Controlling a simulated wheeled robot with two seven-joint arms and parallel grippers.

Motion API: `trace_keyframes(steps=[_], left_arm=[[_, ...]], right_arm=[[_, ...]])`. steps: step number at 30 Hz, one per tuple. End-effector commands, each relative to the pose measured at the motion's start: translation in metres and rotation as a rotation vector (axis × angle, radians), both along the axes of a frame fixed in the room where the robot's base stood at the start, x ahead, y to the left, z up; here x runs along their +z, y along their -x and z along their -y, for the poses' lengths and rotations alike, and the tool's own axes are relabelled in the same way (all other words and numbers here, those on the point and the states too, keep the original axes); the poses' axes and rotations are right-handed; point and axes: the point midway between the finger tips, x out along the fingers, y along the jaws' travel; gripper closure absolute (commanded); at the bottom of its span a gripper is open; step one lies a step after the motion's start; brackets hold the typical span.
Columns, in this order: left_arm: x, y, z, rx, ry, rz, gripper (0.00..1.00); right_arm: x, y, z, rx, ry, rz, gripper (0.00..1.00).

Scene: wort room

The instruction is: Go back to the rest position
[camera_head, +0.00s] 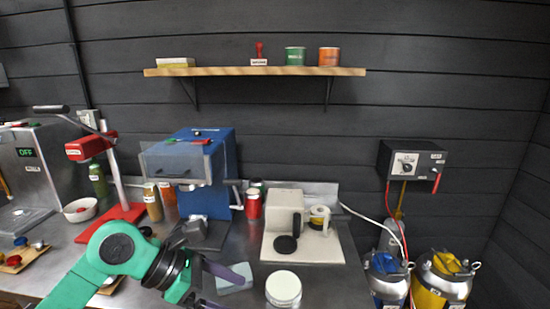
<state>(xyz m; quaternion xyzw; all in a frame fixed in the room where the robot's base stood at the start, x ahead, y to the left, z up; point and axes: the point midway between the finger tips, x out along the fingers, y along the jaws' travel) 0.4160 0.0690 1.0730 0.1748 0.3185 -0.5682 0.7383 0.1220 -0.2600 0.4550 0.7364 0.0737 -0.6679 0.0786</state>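My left gripper (228,292) is at the lower middle, at the end of my green arm that comes in from the left. I cannot tell whether a finger touches the block. My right gripper is not in view.
A blue machine (205,165) stands behind my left gripper, with a red lever press (105,165) to its left. A beige base (300,240) carries a glass jug (319,217). A shelf (255,71) hangs above.

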Motion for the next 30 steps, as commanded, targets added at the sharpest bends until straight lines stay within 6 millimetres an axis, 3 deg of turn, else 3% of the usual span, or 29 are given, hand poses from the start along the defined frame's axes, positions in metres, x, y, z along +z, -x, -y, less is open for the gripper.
trace_keyframes(steps=[3,8,11,12,14,17,19,21,24,25,27,30], left_arm=[[0.025,0.004,0.033,0.026,0.235,-0.020,0.00],[0.083,0.003,0.062,0.129,0.660,-0.108,0.00],[0.129,-0.012,0.053,0.277,1.021,-0.236,0.00],[0.145,-0.024,0.038,0.370,1.189,-0.312,0.00],[0.157,-0.048,0.003,0.546,1.446,-0.451,0.00],[0.127,-0.088,-0.071,0.918,1.817,-0.717,0.00],[0.079,-0.101,-0.116,1.197,1.996,-0.892,0.00],[0.020,-0.100,-0.149,1.482,2.112,-1.054,0.00],[-0.062,-0.076,-0.175,1.881,2.181,-1.250,0.00],[-0.083,-0.066,-0.179,-1.885,-2.067,1.230,0.00],[-0.125,-0.041,-0.183,-1.887,-1.832,1.179,0.00],[-0.170,-0.003,-0.181,-1.881,-1.558,1.116,0.00]], right_arm=[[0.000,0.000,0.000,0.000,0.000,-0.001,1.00],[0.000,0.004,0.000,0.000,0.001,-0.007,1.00],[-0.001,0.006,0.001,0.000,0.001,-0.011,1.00],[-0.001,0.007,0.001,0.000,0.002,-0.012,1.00],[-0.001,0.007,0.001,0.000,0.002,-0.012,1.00],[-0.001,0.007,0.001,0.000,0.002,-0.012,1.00],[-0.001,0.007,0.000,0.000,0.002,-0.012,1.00],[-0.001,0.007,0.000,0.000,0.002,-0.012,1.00],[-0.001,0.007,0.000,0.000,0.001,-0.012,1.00],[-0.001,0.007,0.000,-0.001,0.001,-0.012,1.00],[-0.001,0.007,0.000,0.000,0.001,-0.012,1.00],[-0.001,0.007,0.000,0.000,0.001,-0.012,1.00]])
